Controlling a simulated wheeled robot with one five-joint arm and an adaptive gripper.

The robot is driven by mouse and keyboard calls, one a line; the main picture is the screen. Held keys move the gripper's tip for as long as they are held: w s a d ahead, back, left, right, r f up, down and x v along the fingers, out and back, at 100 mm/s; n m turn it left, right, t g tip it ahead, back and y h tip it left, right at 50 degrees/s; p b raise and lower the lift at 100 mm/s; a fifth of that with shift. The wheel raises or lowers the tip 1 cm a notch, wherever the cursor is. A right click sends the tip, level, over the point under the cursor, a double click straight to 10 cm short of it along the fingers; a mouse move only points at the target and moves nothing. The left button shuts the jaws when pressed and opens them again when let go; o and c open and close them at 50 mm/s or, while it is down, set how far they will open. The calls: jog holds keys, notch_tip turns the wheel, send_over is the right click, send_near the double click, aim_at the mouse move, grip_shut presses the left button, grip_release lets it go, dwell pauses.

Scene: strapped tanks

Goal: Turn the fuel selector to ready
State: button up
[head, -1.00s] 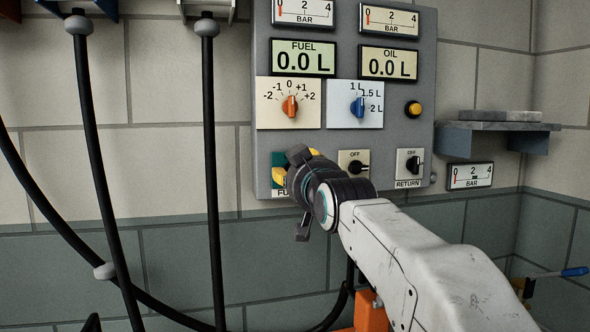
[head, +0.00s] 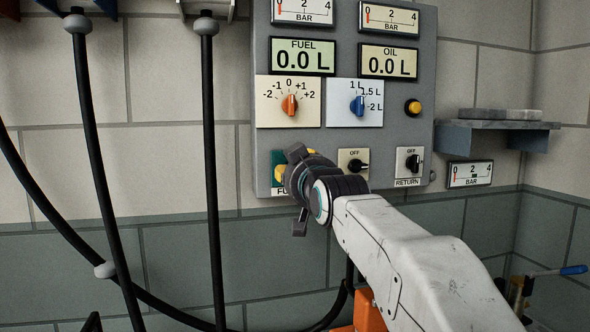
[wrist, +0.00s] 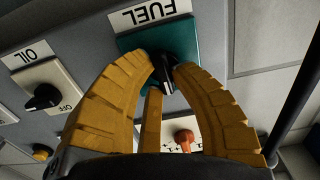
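The fuel selector (wrist: 167,72) is a black knob on a teal plate (wrist: 132,42), with the FUEL label upside down above it in the wrist view. The knob's pointer and position marks are largely hidden by the fingers. In the head view my gripper (head: 306,180) is at the panel's lower left and covers the knob. The teal plate (head: 277,160) shows only at its left edge.
On the grey panel (head: 345,135), the OFF knob (head: 358,166) and RETURN switch (head: 412,162) are right of my gripper. The orange dial (head: 290,104) and blue dial (head: 358,105) are above. Black hoses (head: 211,150) hang left. A shelf (head: 500,125) juts out right.

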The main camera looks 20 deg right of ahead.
grip_shut()
jog(key=m+b, duration=0.1)
jog(key=m, duration=0.5)
jog(key=m+b, duration=0.1)
jog(key=m, duration=0.4)
jog(key=m+b, duration=0.1)
jog(key=m, duration=0.5)
jog(key=shift+a+f+m, duration=0.1)
jog(key=shift+f+m, duration=0.2)
jog(key=shift+f, duration=0.05)
dwell(0.5)
jog(key=o, duration=0.7)
grip_release()
jog(key=shift+f, duration=0.1)
jog(key=shift+c, duration=0.2)
